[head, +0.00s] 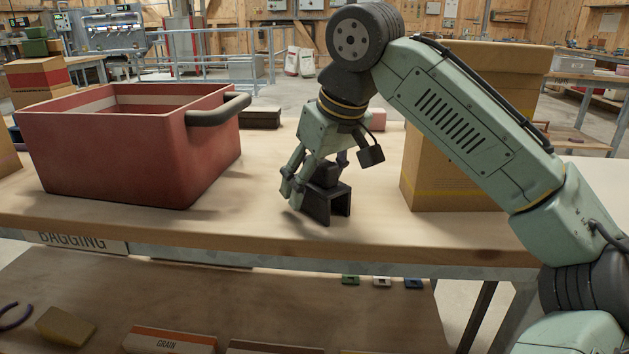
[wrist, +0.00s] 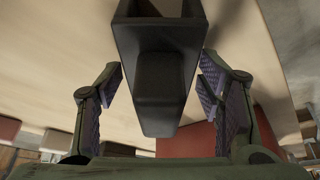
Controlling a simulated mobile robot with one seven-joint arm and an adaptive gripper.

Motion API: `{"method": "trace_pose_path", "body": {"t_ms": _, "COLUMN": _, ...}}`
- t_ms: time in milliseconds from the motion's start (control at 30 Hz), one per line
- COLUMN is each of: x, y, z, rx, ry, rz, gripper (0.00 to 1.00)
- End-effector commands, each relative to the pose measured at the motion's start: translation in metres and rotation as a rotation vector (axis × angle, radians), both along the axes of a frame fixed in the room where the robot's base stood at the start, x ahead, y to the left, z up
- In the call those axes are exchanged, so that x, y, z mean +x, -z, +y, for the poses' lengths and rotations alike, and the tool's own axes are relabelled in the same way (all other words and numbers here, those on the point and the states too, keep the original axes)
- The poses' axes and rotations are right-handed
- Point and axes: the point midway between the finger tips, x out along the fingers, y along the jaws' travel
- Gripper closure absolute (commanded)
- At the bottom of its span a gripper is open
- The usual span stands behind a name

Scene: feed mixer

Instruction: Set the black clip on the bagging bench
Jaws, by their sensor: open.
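The black clip (head: 340,203) stands on the top of the bagging bench (head: 245,225), near its front edge. It has a blocky body with a raised part and an open channel underneath. My gripper (head: 315,184) reaches down over it from above. In the wrist view, the clip (wrist: 160,85) lies between the two purple-padded fingers of my gripper (wrist: 163,88). The fingers are open, with a gap visible on both sides of the clip. The clip's far end is cut off by the top of the wrist view.
A red crate (head: 110,150) with a dark handle stands to the left on the bench. A tall cardboard box (head: 430,165) stands to the right, partly behind my arm. A small dark box (head: 260,117) lies at the back. The bench front between crate and clip is clear.

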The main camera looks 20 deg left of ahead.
Motion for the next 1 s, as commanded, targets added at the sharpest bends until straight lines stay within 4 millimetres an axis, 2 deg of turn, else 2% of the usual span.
{"method": "trace_pose_path", "body": {"t_ms": 267, "x": 0.0, "y": -0.004, "z": -0.001, "rx": 0.001, "ry": 0.0, "rz": 0.0, "gripper": 0.39}}
{"method": "trace_pose_path", "body": {"t_ms": 367, "x": -0.003, "y": -0.017, "z": -0.004, "rx": 0.003, "ry": 0.0, "rz": -0.001, "gripper": 0.39}}
{"method": "trace_pose_path", "body": {"t_ms": 600, "x": -0.012, "y": -0.064, "z": -0.021, "rx": 0.002, "ry": -0.001, "rz": -0.002, "gripper": 0.39}}
{"method": "trace_pose_path", "body": {"t_ms": 800, "x": -0.019, "y": -0.098, "z": -0.034, "rx": 0.001, "ry": 0.001, "rz": -0.001, "gripper": 0.39}}
{"method": "trace_pose_path", "body": {"t_ms": 1000, "x": -0.022, "y": -0.112, "z": -0.039, "rx": 0.0, "ry": 0.001, "rz": 0.0, "gripper": 0.39}}
